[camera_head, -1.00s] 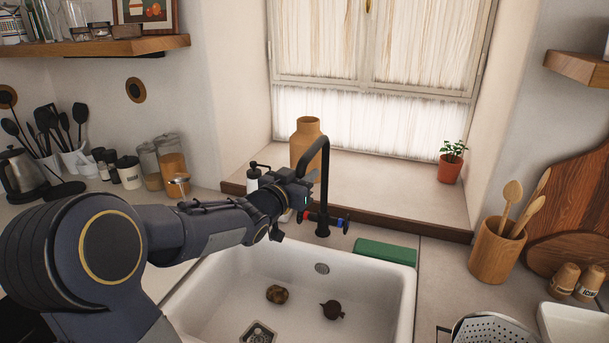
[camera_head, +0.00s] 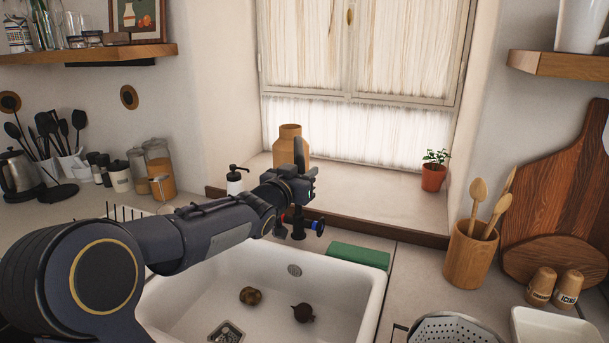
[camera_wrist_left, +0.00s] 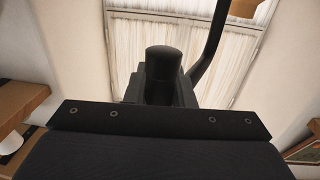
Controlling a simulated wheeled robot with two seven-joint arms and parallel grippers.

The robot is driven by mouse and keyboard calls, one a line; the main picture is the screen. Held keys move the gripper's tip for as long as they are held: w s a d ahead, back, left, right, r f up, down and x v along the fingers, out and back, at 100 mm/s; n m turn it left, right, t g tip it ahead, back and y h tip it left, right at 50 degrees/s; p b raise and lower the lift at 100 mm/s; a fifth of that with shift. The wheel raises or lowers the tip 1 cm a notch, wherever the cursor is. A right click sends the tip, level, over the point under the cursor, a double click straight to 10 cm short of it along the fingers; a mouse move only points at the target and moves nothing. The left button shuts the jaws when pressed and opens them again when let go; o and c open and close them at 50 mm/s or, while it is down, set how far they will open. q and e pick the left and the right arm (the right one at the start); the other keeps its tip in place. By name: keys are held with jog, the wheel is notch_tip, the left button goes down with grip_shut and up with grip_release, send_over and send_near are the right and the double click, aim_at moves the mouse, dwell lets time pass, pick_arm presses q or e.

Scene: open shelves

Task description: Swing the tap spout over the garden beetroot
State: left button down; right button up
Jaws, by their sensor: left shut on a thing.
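The black tap (camera_head: 299,152) stands behind the sink, its base below my gripper with red and blue handles. Its arch looks narrow, pointing roughly toward me. My left gripper (camera_head: 303,180) is shut on the spout and hides much of the tap. In the left wrist view the dark spout end (camera_wrist_left: 163,65) sits at the jaws and the black pipe (camera_wrist_left: 212,45) rises beside it. The dark garden beetroot (camera_head: 303,313) with a thin tail lies on the sink floor, right of a brown potato-like vegetable (camera_head: 251,296). My right gripper is not in view.
The white sink (camera_head: 372,300) has a drain at its lower left. A green sponge-like block (camera_head: 357,256) lies on its back right rim. A soap bottle (camera_head: 234,182) and an orange-brown vase (camera_head: 290,146) stand behind my gripper. A utensil pot (camera_head: 470,256) is at right.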

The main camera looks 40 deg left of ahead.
pick_arm(q)
jog(key=c, duration=1.3)
grip_release()
jog(key=shift+a+r, duration=0.1)
jog(key=shift+a, duration=0.1)
jog(key=shift+o, duration=0.2)
jog(key=s+d, duration=0.1)
jog(key=s, duration=0.6)
jog(key=shift+s+d+b, duration=0.2)
jog(key=shift+s+b, duration=0.2)
